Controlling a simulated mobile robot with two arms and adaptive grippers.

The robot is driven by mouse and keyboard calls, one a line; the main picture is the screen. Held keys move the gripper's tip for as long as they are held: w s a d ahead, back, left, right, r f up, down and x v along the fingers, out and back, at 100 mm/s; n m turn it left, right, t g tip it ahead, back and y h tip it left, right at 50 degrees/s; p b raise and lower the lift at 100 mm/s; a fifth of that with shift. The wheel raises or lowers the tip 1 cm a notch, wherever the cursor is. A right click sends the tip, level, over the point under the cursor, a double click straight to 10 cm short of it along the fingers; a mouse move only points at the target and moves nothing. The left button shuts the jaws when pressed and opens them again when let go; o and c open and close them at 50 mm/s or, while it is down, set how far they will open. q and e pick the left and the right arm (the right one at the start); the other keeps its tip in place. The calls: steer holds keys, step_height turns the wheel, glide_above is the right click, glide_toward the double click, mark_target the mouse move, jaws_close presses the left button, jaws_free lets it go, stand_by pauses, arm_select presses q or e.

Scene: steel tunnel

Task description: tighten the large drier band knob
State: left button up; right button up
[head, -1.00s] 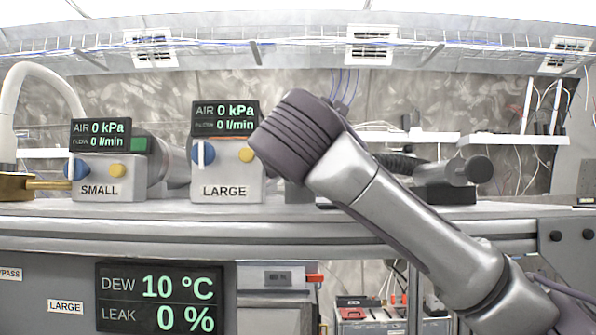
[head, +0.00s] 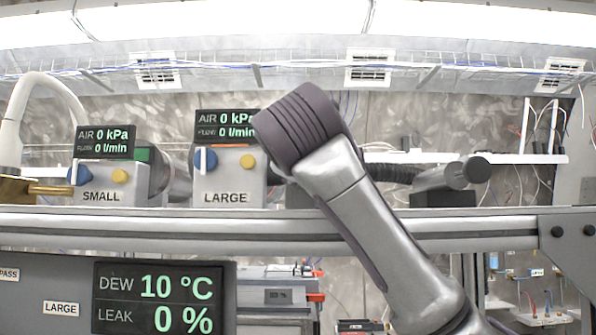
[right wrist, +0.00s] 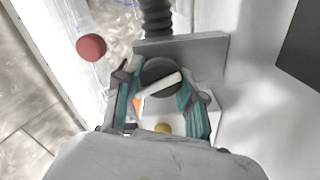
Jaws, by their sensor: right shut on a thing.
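The grey drier unit labelled LARGE (head: 226,197) stands on the shelf, with a blue knob (head: 205,160), a yellow knob (head: 248,161) and a display reading 0 kPa. My right arm reaches in front of its right side; its gripper is hidden behind the wrist in the head view. In the right wrist view a dark round knob with a pale bar (right wrist: 158,86) sits between the teal fingers of my right gripper (right wrist: 158,90). The fingers are shut on the knob from both sides. My left gripper is not in view.
The similar SMALL unit (head: 101,196) stands to the left, beside a brass fitting (head: 35,188) and a white curved pipe (head: 45,85). A dark ribbed hose (right wrist: 157,18) runs behind the held knob. A red ball-shaped thing (right wrist: 91,47) is at upper left.

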steer(key=shift+f+m, duration=0.15)
steer(key=shift+m, duration=0.75)
steer(key=o, duration=0.9)
steer(key=shift+o, duration=1.3)
steer(key=shift+s, duration=0.1)
steer(key=s, duration=1.2)
steer(key=shift+w, duration=0.1)
